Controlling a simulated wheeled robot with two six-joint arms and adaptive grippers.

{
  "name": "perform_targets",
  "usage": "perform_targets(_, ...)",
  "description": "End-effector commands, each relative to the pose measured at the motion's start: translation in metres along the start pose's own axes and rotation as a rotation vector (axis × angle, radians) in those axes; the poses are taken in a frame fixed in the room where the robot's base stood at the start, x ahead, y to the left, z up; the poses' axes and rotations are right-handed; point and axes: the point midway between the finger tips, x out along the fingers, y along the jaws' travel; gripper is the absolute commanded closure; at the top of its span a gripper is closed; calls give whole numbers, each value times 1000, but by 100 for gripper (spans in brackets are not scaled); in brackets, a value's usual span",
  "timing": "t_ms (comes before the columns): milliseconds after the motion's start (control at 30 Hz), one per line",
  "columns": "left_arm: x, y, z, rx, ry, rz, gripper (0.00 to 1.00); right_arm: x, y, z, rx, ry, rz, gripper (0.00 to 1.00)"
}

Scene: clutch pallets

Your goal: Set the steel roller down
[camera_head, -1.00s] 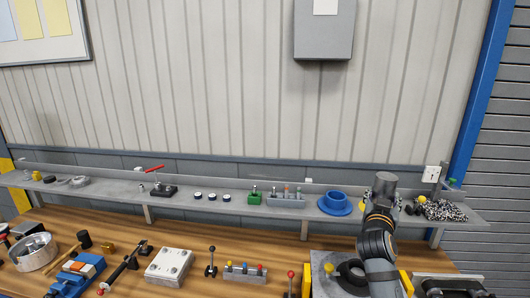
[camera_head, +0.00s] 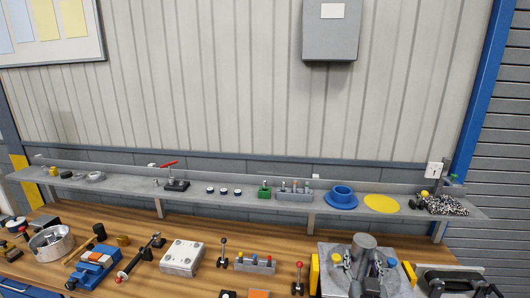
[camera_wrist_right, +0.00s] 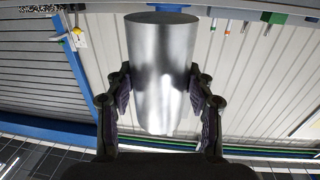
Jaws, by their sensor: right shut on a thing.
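The steel roller (camera_head: 364,241) is a plain grey cylinder. My right gripper (camera_head: 365,264) is shut on it, above a grey plate (camera_head: 334,284) with yellow edge pieces on the bench. In the right wrist view the roller (camera_wrist_right: 160,70) stands between the two dark fingers (camera_wrist_right: 160,100), which touch its sides. I cannot tell whether its far end touches anything. My arm hides the middle of the plate. My left gripper is not in view.
A shelf runs along the wall with a flat yellow disc (camera_head: 382,203), a blue flanged ring (camera_head: 341,198) and a chain heap (camera_head: 443,205). On the bench are a pegged block (camera_head: 254,264), a white plate (camera_head: 182,258) and a blue vise (camera_head: 95,266). A black-framed item (camera_head: 455,280) sits right.

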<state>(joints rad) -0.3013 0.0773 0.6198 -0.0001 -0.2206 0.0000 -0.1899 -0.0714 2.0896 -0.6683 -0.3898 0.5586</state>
Motion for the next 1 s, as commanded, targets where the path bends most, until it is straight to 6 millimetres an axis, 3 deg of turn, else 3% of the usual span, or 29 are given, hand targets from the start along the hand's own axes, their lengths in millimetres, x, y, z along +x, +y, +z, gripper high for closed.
perform_targets(33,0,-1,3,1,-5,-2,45,-16,-7,21,2,-10,-34,100)
perform_targets(200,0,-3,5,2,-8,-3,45,-59,-32,75,0,-8,-150,100)
perform_targets(433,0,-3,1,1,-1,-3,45,-98,-53,124,1,-5,-254,100)
perform_targets(500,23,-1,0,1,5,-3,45,-96,-53,143,1,4,-254,100)
perform_targets(833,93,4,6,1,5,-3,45,-95,-53,213,1,3,-252,100)
perform_targets(1000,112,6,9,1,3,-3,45,-95,-53,231,1,4,-252,100)
